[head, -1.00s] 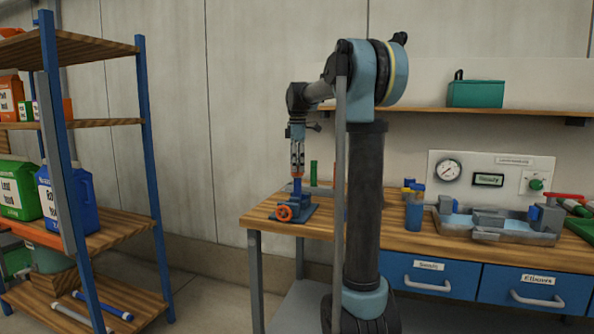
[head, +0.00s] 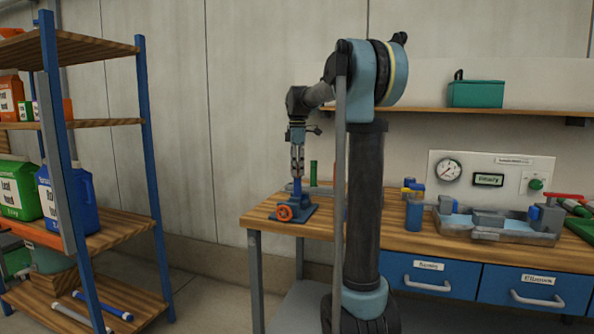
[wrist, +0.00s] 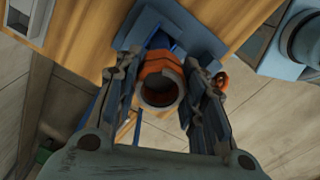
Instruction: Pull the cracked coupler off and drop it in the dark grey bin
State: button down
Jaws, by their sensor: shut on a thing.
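The orange coupler (wrist: 160,70) shows in the wrist view as a ring with a dark opening, between the two fingers of my gripper (wrist: 160,95). The fingers are shut on its sides. No crack can be made out. In the head view my gripper (head: 298,172) points straight down over the blue vise (head: 298,208) at the bench's left end, at the top of an upright blue piece. Whether the coupler still sits on that piece is hidden. The dark grey bin cannot be identified in either view.
The vise's orange handwheel (head: 284,212) faces forward. A shelf rack (head: 148,130) with jugs stands left, with open floor between.

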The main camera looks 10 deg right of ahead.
jog(key=shift+r, duration=0.15)
dwell(0.5)
jog(key=shift+r, duration=2.85)
